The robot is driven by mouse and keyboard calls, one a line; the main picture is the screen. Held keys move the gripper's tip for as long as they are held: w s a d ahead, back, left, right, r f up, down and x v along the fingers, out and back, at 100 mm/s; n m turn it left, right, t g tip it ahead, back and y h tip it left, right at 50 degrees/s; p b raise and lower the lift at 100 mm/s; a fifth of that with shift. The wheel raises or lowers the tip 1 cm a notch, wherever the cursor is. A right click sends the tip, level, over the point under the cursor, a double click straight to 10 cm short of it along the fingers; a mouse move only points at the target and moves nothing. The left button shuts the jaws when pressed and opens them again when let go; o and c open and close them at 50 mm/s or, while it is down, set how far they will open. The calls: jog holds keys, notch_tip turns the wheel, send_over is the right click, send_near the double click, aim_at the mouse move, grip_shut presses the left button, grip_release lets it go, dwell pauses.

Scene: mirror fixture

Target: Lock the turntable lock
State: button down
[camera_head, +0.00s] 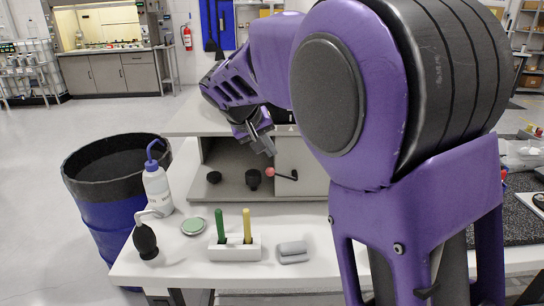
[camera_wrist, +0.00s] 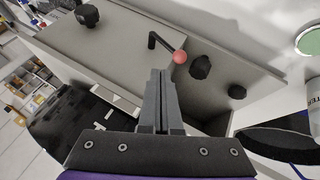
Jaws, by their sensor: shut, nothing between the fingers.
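The mirror fixture (camera_head: 300,186) is a grey box-like unit on the white bench. A bent black lever (camera_head: 287,176) with a red ball end (camera_head: 270,172) sticks out of its front. The lever (camera_wrist: 160,42) and red ball (camera_wrist: 180,57) also show in the wrist view, just beyond the fingertips. Black knobs (camera_head: 253,178) (camera_head: 214,177) sit left of the ball. No label shows which part is the turntable lock. My gripper (camera_head: 268,149) is shut and empty, pointing down above the ball. In the wrist view my gripper (camera_wrist: 160,75) appears close to the lever; contact cannot be told.
A wash bottle (camera_head: 158,190), black blower (camera_head: 145,241), green-topped round tin (camera_head: 193,226), white holder (camera_head: 235,250) with green and yellow sticks, and grey block (camera_head: 292,252) stand in front. A blue bin (camera_head: 95,222) is left. Another black knob (camera_wrist: 87,15) is on the fixture.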

jog(key=s+a+r, duration=0.3)
jog(key=a+r, duration=0.1)
jog(key=shift+r, duration=0.1)
